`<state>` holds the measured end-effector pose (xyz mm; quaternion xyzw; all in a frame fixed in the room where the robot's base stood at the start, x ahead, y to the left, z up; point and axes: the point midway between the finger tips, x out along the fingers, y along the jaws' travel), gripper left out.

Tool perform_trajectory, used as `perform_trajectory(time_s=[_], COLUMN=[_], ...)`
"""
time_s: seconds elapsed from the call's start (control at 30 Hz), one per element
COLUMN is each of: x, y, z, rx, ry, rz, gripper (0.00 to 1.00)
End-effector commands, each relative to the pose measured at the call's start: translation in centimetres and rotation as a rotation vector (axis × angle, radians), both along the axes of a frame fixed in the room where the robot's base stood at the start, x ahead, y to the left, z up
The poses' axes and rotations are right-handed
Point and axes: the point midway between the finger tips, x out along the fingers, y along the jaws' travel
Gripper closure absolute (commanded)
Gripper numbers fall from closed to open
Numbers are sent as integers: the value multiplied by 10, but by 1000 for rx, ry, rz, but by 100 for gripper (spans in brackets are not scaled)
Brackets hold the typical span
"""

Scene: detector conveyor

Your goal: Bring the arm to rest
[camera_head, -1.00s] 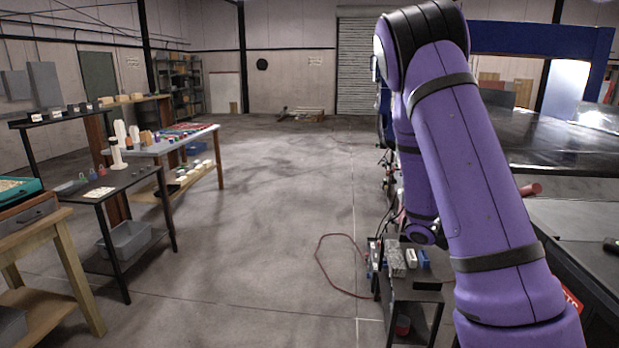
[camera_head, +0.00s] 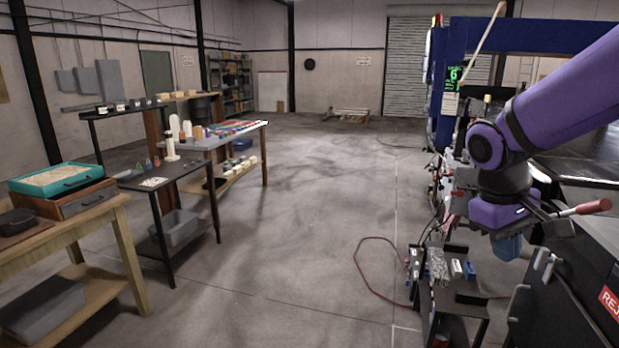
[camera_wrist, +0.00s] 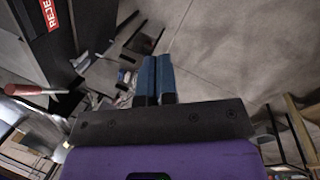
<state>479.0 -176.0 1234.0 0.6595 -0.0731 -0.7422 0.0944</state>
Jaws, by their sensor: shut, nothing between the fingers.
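My gripper (camera_head: 507,256) hangs below my purple arm at the right of the head view, pointing down. In the wrist view its two blue fingers (camera_wrist: 157,62) lie side by side, shut, with nothing between them. My forearm comes in from the upper right edge and bends down at the dark joint. The gripper is beside the conveyor machine's near end, above and to the right of a small black cart (camera_head: 470,300).
A red-handled lever (camera_head: 585,208) sticks out close right of my gripper. A dark cabinet with a red REJECT sign (camera_head: 610,300) is at lower right. A red hose (camera_head: 365,255) lies on the floor. Tables line the left; the aisle (camera_head: 310,220) between is clear.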

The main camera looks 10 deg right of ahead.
Motion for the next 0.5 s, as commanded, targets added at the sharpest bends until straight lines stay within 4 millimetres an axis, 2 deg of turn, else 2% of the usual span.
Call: perform_trajectory(time_s=[0.3, 0.5], x=[-22, -39], y=[60, 91], z=[48, 72], rx=[136, 205], ry=[-329, -494], rz=[8, 17], gripper=[100, 100])
